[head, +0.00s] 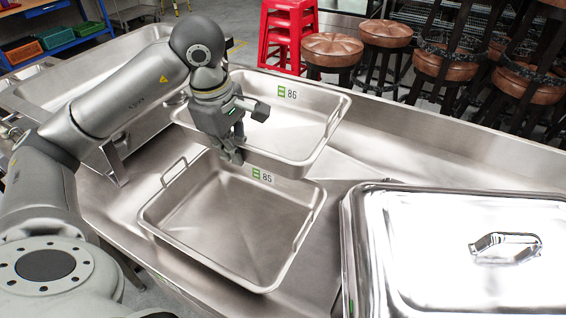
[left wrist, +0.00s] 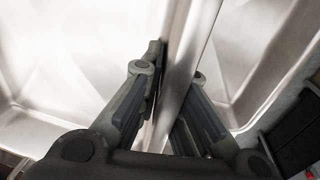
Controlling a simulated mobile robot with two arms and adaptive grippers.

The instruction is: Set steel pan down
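Two rectangular steel pans stand on the steel counter in the head view. The pan labelled 85 (head: 225,225) is nearer, with wire handles at its left and right sides. The pan labelled 86 (head: 325,122) is behind it, and its near wall meets or overlaps the far rim of pan 85. My left gripper (head: 234,158) points down where the two pans meet. In the left wrist view, its fingers (left wrist: 176,85) lie close on both sides of a steel pan wall (left wrist: 188,45) and appear shut on it. I cannot tell which pan's wall it is. My right gripper is out of view.
A shiny lidded steel chafing dish (head: 440,225) fills the counter's right front. A steel basin (head: 95,75) lies at the left. Stools (head: 333,48) and stacked red stools (head: 287,35) stand behind the counter. A bare strip of counter (head: 420,150) runs right of the pans.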

